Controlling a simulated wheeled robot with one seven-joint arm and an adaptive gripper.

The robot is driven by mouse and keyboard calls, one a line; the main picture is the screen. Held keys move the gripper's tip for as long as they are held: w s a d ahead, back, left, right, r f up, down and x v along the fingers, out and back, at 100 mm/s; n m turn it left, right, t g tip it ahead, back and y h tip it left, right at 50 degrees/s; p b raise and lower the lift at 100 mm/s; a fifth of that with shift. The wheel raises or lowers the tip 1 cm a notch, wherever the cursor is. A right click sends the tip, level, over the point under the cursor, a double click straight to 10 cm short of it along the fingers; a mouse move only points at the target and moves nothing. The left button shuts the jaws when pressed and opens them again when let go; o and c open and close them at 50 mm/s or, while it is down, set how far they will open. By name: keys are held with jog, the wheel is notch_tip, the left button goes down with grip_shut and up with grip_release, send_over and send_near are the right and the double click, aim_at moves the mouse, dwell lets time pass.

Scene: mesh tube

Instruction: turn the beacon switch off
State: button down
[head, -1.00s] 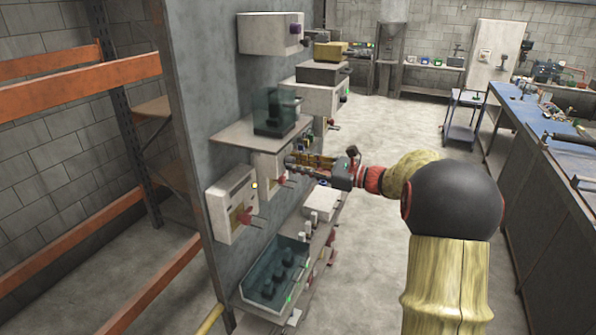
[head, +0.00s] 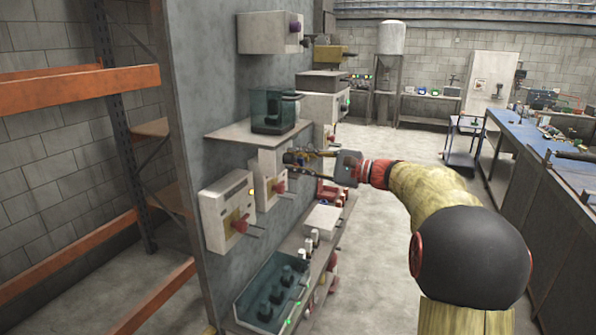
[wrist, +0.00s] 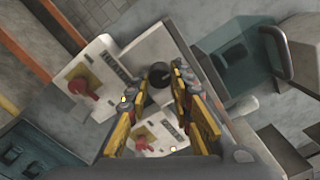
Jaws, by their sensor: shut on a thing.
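Two pale switch boxes are on the grey panel. The nearer box (head: 229,210) has a red lever (head: 240,224) and also shows at the upper left of the wrist view (wrist: 104,66). The farther box (head: 266,170) has a red hub (head: 280,187) and lies below my fingers in the wrist view (wrist: 172,128). I cannot read which one is the beacon switch. My gripper (head: 290,157) is in front of the farther box, just above its hub. In the wrist view its yellow fingers (wrist: 167,80) close around a dark round-ended knob (wrist: 158,74); the knob's base is hidden.
A shelf (head: 222,133) with a teal clear box (head: 275,110) juts out above my gripper. A lower shelf holds a white box (head: 322,220) and a teal tray (head: 268,292).

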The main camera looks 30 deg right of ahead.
jog(key=shift+n+b, duration=0.3)
jog(key=shift+n, duration=0.1)
jog(key=c, duration=1.6)
grip_release()
jog(key=shift+o, duration=0.2)
jog(key=v, duration=1.2)
